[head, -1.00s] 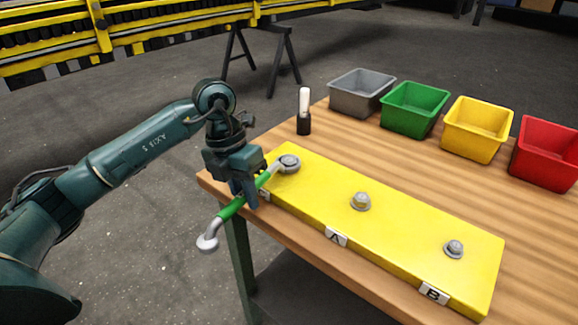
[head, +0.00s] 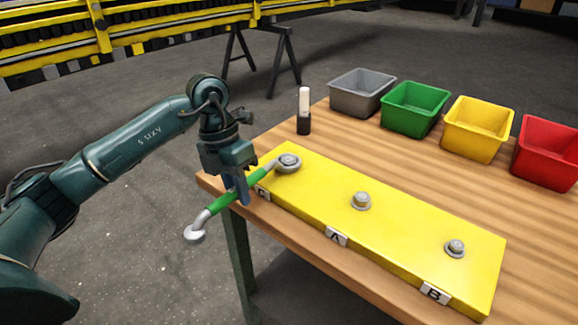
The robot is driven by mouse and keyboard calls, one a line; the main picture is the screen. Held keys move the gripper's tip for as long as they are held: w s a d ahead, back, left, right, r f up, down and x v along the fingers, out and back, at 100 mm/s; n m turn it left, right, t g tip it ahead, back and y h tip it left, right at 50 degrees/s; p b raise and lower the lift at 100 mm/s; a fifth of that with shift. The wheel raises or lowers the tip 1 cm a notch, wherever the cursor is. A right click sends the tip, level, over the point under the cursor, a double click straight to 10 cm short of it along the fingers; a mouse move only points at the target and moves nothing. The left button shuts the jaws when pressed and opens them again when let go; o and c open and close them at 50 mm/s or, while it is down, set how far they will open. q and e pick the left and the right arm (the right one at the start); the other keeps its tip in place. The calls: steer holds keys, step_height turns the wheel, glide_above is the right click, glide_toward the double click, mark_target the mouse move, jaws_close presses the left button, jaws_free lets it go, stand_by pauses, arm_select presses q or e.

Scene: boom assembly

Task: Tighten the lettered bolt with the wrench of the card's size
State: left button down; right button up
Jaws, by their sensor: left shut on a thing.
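A wrench (head: 223,203) with a green handle and grey ends has its far end around the leftmost bolt (head: 289,160) on the yellow plate (head: 400,235). The label (head: 262,191) by that bolt is partly hidden; its letter cannot be read for sure. My left gripper (head: 241,196) is shut on the green handle, and the wrench's free end juts past the table's left edge. The middle bolt (head: 361,200) stands by label A (head: 337,237). The right bolt (head: 456,248) stands by label B (head: 434,293). No card is in view. My right gripper is not in view.
A grey bin (head: 361,93), a green bin (head: 415,108), a yellow bin (head: 477,129) and a red bin (head: 547,153) line the back of the wooden table (head: 325,135). A black-and-white marker-like object (head: 304,112) stands behind the plate. The table right of the plate is clear.

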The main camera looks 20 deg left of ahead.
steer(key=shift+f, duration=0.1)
arm_select(q)
steer(key=shift+a, duration=0.15)
steer(key=shift+w+a+m, duration=0.2)
steer(key=shift+a+m, duration=0.1)
steer(key=shift+a, duration=0.1)
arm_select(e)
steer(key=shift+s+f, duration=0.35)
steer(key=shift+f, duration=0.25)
arm_select(q)
steer(key=shift+a, duration=0.15)
steer(key=shift+w+a+m, duration=0.15)
steer(key=shift+a+m, duration=0.15)
steer(key=shift+m, duration=0.1)
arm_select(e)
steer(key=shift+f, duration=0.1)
arm_select(q)
steer(key=shift+s+d+n, duration=0.25)
steer(key=shift+d+n, duration=0.25)
steer(key=shift+d, duration=0.1)
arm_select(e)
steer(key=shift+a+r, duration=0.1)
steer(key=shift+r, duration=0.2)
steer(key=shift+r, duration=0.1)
